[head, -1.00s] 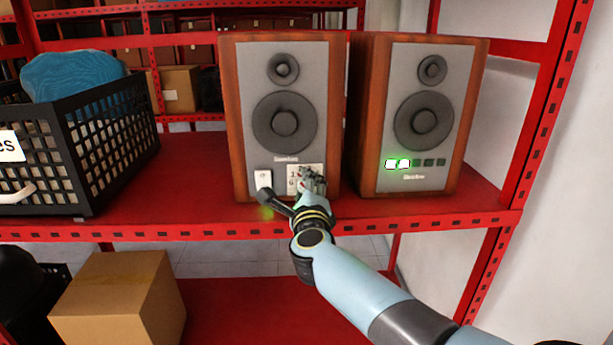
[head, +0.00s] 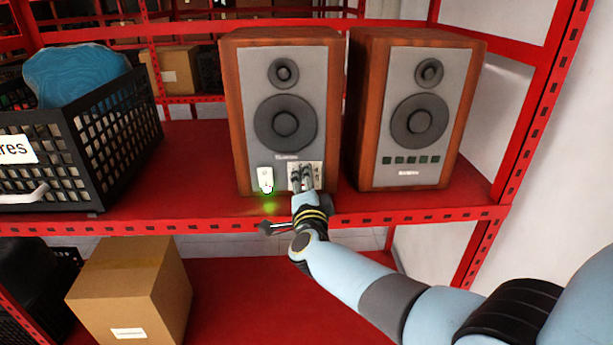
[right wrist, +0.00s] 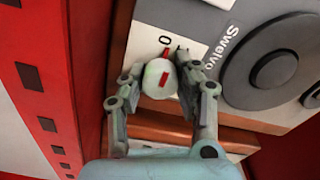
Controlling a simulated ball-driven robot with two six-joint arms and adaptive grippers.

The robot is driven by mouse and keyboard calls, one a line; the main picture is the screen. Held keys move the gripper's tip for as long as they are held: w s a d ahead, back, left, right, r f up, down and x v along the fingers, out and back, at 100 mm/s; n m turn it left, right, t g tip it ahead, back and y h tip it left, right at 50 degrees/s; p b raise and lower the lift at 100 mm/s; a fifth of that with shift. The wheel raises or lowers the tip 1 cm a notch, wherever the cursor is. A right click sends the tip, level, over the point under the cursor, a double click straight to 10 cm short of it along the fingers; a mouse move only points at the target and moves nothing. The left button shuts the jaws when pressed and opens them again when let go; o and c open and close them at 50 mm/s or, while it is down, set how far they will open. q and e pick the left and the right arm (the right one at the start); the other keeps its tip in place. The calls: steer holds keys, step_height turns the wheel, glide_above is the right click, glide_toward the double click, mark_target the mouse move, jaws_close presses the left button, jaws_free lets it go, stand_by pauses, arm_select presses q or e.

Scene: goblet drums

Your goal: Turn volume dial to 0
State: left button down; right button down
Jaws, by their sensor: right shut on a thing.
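The left speaker (head: 284,145) stands on the red shelf with a white label plate (head: 293,180) low on its front. My right gripper (head: 304,176) is at that plate. In the right wrist view my right gripper (right wrist: 158,88) is shut on the round white volume dial (right wrist: 157,78). The dial's red mark points toward the printed 0 on the plate (right wrist: 163,43). In the head view the fingers hide most of the dial. The right speaker (head: 412,110) has a row of indicator squares (head: 413,160), all dark green and unlit. My left gripper is not in view.
A small white switch plate (head: 265,179) sits left of the dial on the same speaker, with a green glow below it. A black crate (head: 100,150) with a blue item stands at the left. A cardboard box (head: 130,290) is on the lower shelf.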

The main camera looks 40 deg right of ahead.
steer(key=shift+a+f+n+p, duration=0.15)
steer(key=shift+n+p, duration=0.2)
steer(key=shift+n, duration=0.45)
steer(key=shift+s, duration=0.1)
steer(key=c, duration=0.9)
jaws_free()
steer(key=shift+c, duration=0.2)
steer(key=v, duration=1.2)
